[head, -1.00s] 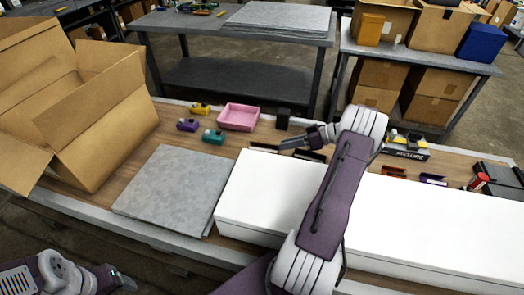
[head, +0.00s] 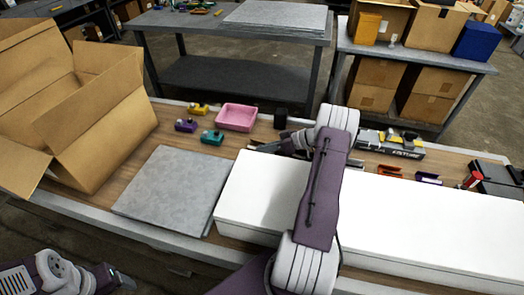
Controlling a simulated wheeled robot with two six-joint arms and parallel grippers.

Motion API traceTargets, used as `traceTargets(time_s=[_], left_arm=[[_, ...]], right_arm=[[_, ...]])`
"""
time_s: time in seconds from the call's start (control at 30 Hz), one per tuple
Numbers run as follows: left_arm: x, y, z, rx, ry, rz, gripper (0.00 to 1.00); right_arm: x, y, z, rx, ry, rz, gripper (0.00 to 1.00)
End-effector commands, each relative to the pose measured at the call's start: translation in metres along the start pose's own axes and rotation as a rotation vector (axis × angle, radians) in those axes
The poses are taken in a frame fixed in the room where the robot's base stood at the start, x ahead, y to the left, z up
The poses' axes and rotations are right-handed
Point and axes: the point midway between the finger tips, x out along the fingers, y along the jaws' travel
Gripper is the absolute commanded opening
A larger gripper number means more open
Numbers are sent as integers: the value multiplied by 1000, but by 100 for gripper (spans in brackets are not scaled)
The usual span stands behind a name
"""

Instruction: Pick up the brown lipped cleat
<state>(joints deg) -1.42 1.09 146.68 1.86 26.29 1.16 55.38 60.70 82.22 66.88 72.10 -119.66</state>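A dark brown piece (head: 263,148), which looks like the brown lipped cleat, lies on the wooden bench top just behind the white box. My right gripper (head: 279,145) reaches over the white box from the right and is right at this piece, partly covering it. The view is too small and overlapped to show whether the fingers are open or touch it. My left gripper (head: 122,279) is low at the left, in front of the bench and far from the cleat; its finger gap is not clear.
A long white box (head: 430,225) fills the bench front. A grey slab (head: 175,190), pink tray (head: 236,117) and open carton (head: 95,130) lie left. An orange cleat (head: 389,171) and a purple cleat (head: 427,178) lie right. A black block (head: 281,118) stands behind my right gripper.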

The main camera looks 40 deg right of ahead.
Motion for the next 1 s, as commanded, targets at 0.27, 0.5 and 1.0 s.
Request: traceTargets(time_s=[0.27, 0.5, 1.0], left_arm=[[0, 0, 0, 0, 0, 0, 69], [-7, 0, -1, 0, 0, 0, 69], [-8, 0, -1, 0, 0, 0, 69]], right_arm=[[0, 0, 0, 0, -1, 0, 0], [-9, -6, -16, -2, 0, 1, 0], [-6, 26, -112, -5, 0, 0, 0]])
